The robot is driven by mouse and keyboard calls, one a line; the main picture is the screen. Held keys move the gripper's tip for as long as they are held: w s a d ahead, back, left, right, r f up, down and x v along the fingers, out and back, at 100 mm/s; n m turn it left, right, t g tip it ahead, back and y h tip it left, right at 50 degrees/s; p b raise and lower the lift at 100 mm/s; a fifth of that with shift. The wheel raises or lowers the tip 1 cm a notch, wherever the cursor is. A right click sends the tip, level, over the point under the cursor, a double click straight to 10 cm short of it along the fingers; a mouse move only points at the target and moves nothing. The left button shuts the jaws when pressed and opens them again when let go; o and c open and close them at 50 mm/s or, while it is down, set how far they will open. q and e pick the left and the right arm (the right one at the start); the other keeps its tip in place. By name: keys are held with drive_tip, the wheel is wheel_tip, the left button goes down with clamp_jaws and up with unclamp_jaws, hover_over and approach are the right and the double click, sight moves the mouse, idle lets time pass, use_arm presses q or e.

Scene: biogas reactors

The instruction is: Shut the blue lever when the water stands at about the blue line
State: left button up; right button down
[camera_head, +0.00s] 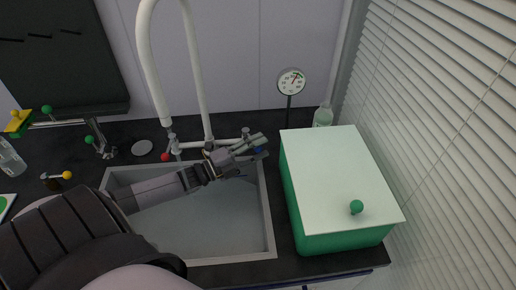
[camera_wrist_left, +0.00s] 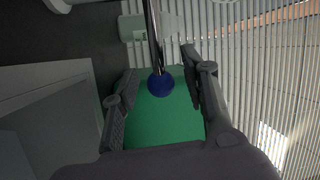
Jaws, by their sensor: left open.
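The white tap (camera_head: 187,143) stands at the back of the grey sink (camera_head: 271,226). The blue lever's ball (camera_head: 258,149) is at its right end, and a red knob (camera_head: 165,156) is at its left. My left gripper (camera_head: 258,146) is open around the blue ball. In the left wrist view, the blue ball (camera_wrist_left: 160,84) on its metal rod lies between the two open fingers (camera_wrist_left: 158,92); I cannot tell if they touch it. Grey-blue water (camera_head: 208,220) shows in the sink. I cannot make out a blue line. My right gripper is out of view.
A green box with a pale lid (camera_head: 338,172) and green knob stands close right of the sink. A round dial (camera_head: 291,81) and a bottle (camera_head: 323,115) are behind it. Blinds (camera_head: 440,110) bound the right side. Small valves (camera_head: 101,140) are at the left.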

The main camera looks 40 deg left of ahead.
use_arm(q)
drive_tip(key=shift+s, duration=0.1)
drive_tip(key=v, duration=0.7)
drive_tip(key=shift+s+a, duration=0.1)
drive_tip(key=shift+c, duration=0.5)
